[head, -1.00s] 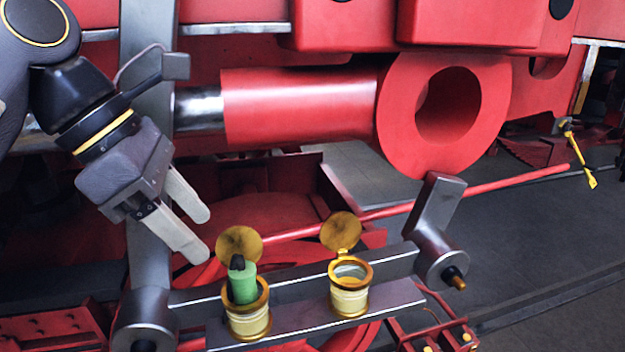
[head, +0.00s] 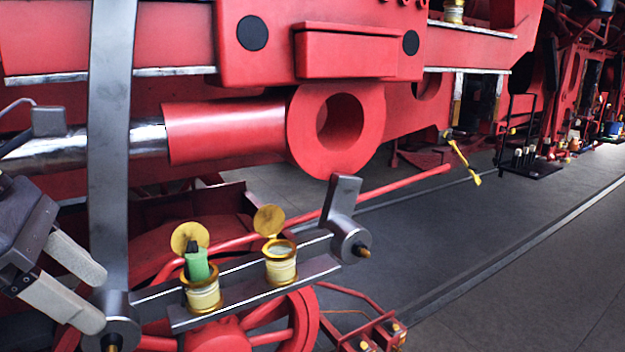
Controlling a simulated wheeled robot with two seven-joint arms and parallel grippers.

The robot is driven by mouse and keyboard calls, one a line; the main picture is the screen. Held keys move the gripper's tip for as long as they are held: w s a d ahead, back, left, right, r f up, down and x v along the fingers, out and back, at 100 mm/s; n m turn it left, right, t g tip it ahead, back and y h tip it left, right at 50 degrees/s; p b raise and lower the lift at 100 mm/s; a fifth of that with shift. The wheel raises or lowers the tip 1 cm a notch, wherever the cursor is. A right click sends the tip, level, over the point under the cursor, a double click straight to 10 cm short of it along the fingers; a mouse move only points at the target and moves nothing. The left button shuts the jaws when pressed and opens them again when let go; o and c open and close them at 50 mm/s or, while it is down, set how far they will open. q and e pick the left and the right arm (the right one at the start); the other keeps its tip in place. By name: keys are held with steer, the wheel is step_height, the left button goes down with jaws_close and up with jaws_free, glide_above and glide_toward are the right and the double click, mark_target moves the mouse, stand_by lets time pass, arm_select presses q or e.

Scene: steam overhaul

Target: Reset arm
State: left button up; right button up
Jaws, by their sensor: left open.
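My left gripper (head: 90,290) is at the lower left of the head view, in front of the grey vertical link. Its two pale fingers are apart, with nothing seen between them. It is left of and apart from two brass cups with raised round lids on the grey linkage bar. The left cup (head: 203,298) has a green cylinder (head: 197,264) with a dark top standing in it. The right cup (head: 281,268) is open, with no object standing up in it. My right gripper is not in the frame.
A red ring-ended rod (head: 225,130) and a grey vertical link (head: 108,130) stand behind and above the cups. A grey crank arm (head: 341,205) rises right of the cups. A yellow tool (head: 464,162) hangs farther back. The grey floor (head: 500,290) at right is clear.

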arm_select(q)
steer(key=s+d+f+m+t+b, duration=0.1)
steer(key=s+f+m, duration=0.1)
steer(key=f+m, duration=0.9)
steer(key=s+f+m+t+y+b, duration=0.1)
steer(key=f+m, duration=1)
steer(key=f, duration=1)
steer(key=shift+s+d+f+m+t, duration=0.3)
steer(key=shift+s+d+f+m, duration=0.05)
steer(key=shift+s+m, duration=0.05)
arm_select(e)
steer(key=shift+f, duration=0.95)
